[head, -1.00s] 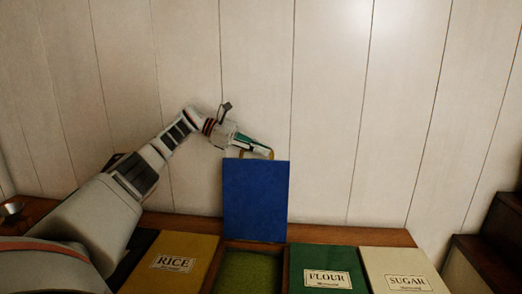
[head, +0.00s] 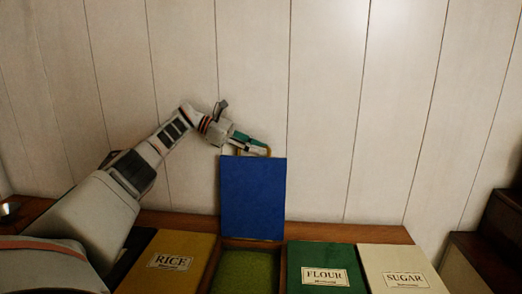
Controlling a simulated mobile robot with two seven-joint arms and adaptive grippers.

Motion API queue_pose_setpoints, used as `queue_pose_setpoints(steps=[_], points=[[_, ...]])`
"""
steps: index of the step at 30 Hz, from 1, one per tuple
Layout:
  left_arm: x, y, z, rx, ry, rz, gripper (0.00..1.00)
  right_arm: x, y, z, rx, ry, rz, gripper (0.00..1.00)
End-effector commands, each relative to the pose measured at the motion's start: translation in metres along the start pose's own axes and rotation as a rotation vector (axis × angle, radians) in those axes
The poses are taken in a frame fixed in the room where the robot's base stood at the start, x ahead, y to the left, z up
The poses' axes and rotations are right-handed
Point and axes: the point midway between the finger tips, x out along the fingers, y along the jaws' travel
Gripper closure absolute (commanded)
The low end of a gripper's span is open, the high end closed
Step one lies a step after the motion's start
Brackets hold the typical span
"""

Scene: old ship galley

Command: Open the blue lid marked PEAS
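The blue lid (head: 252,198) stands raised, about upright, at the back of its compartment. Its plain blue face is toward me and no label shows on it. The open compartment below holds green contents (head: 246,270) that look like peas. My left gripper (head: 262,151) is at the lid's top edge, by a yellowish handle or loop. Its fingers are small and partly hidden, so I cannot tell whether they are shut on it. My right gripper is not in view.
Shut lids lie beside the open compartment: mustard RICE (head: 172,262) on the left, green FLOUR (head: 322,270) and cream SUGAR (head: 402,272) on the right. A plank wall (head: 340,100) rises behind. Dark wooden steps (head: 490,245) stand at the right.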

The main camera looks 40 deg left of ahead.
Motion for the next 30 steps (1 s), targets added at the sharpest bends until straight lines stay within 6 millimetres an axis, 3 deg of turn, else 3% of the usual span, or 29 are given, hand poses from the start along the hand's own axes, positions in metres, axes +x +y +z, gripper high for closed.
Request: queue_pose_setpoints(steps=[6, 18, 30], points=[[-0.041, 0.001, 0.001, -0.002, 0.0, 0.006, 0.74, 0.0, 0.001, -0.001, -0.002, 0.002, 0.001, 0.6], [-0.062, 0.0, -0.001, -0.001, 0.002, 0.001, 0.74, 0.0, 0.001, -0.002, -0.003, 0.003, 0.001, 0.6], [-0.064, 0.0, -0.001, 0.001, 0.002, 0.002, 0.74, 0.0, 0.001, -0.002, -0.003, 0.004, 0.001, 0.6]])
